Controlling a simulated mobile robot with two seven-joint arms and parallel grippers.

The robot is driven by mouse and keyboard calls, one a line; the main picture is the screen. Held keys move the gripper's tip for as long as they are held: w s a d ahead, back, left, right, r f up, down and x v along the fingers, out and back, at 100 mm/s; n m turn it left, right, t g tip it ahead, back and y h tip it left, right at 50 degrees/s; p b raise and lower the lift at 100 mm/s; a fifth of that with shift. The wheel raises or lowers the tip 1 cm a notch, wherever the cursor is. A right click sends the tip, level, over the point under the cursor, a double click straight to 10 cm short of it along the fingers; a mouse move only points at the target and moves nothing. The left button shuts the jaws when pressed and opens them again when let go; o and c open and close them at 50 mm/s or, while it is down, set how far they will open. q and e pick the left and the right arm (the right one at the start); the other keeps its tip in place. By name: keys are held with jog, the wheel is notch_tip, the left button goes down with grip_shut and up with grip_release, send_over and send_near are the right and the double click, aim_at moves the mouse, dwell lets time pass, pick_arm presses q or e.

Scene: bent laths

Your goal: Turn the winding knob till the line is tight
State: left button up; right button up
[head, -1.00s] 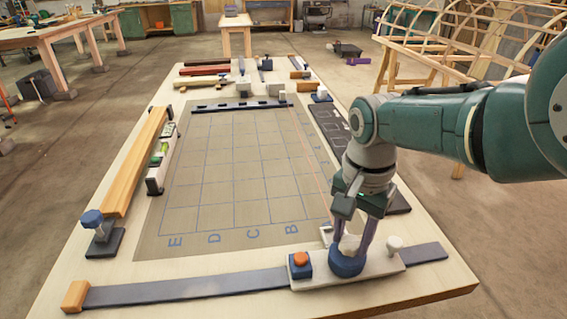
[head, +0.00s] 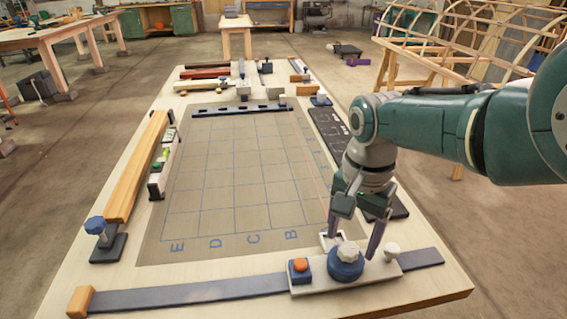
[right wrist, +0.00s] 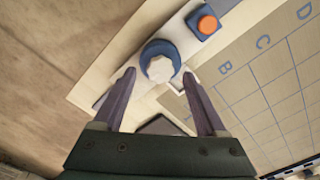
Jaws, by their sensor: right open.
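The winding knob, white and lobed on a blue round base, stands on the pale block at the table's front; I see the knob (head: 348,252) in the head view and the same knob (right wrist: 159,66) in the right wrist view. My right gripper (head: 354,250) is open, its fingers apart around or just behind the knob and not closed on it. In the right wrist view the open fingers (right wrist: 160,85) point toward the knob, which lies between and a little beyond their tips. A thin reddish line (head: 308,165) runs along the grid's right side. My left gripper is out of view.
An orange button (head: 300,264) on a blue box sits left of the knob, and a small white peg (head: 391,250) right of it. A dark flat bar (head: 190,294) crosses the table front. The gridded mat (head: 235,185) is mostly clear.

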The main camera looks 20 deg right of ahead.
aim_at(349, 248)
notch_tip(349, 248, up, 8)
jog(key=p, duration=0.5)
